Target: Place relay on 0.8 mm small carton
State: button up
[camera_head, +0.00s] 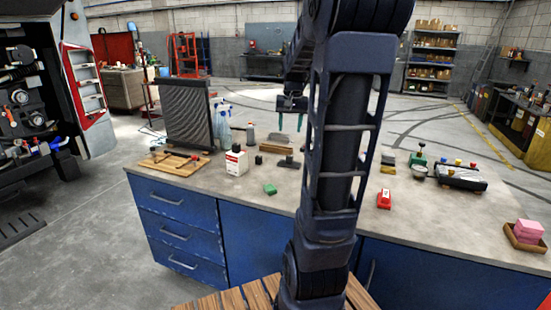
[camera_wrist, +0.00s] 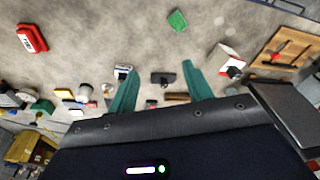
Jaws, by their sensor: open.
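My gripper (camera_head: 290,123) is open and empty, hanging above the far part of the workbench; its two teal fingers also show in the wrist view (camera_wrist: 158,72). A white carton with red markings (camera_head: 237,161) stands on the bench at left, and it also shows in the wrist view (camera_wrist: 229,52). Its print is too small to read. A small black block (camera_head: 258,160), possibly the relay, sits just right of the carton; in the wrist view it is beside the carton (camera_wrist: 234,72). A dark low object (camera_head: 289,163) lies farther right, between the fingers in the wrist view (camera_wrist: 163,78).
A green block (camera_head: 270,188) and a red box (camera_head: 384,199) lie on the bench (camera_head: 420,220). A radiator (camera_head: 188,114), wooden tray (camera_head: 172,163) and bottles stand at left. A black device (camera_head: 461,178) and pink blocks (camera_head: 529,230) are at right. The front middle is mostly clear.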

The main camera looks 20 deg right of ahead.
jog(key=s+a+n+t, duration=0.1)
jog(key=s+a+n, duration=0.1)
jog(key=s+a, duration=0.5)
jog(key=s+a+f+n+t, duration=0.1)
jog(key=s+a+n, duration=0.1)
jog(key=s+a, duration=0.5)
jog(key=s, duration=0.6)
jog(key=shift+s+a+f+n, duration=0.15)
jog(key=shift+a+f+n, duration=0.05)
jog(key=shift+n, duration=0.1)
